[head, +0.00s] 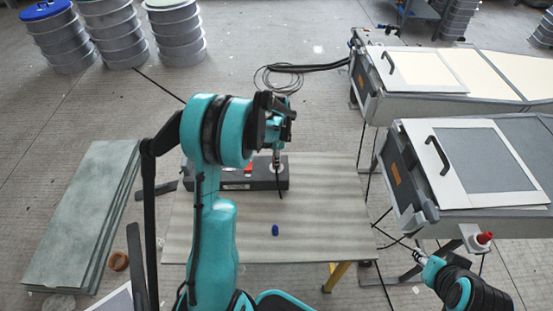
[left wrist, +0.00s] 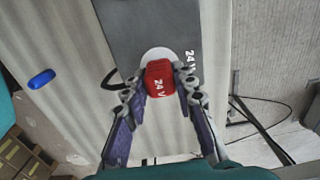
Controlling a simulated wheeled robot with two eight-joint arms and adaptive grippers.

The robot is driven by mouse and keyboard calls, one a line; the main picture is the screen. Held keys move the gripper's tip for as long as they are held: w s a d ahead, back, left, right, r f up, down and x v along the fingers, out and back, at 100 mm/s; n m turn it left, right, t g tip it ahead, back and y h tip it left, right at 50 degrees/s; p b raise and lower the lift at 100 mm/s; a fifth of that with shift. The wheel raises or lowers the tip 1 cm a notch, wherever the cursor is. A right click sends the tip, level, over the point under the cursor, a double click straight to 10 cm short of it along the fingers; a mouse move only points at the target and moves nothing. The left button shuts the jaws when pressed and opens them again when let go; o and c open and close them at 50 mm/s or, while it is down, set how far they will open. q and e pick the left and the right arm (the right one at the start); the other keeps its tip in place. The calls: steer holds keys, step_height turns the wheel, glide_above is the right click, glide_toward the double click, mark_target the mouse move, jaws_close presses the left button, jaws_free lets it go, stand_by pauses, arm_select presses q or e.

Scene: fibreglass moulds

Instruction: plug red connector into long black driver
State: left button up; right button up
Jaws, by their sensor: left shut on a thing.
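My left gripper (head: 277,152) points down over the disc. I cannot tell whether the connector touches the driver. My right gripper (head: 421,257) is at the lower right; its fingers are too small to read.
A small blue object (head: 275,230) lies on the table (head: 320,215) in front of the driver. A red patch (head: 249,168) shows on the driver beside my arm. Grey moulds (head: 470,150) stand at the right, with a white red-topped piece (head: 482,238) near my right gripper.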

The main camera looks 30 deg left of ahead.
arm_select(q)
steer(key=shift+f, duration=0.2)
steer(key=o, duration=1.2)
steer(key=shift+c, duration=0.2)
step_height(320, 180, up, 12)
steer(key=shift+d+r, duration=0.1)
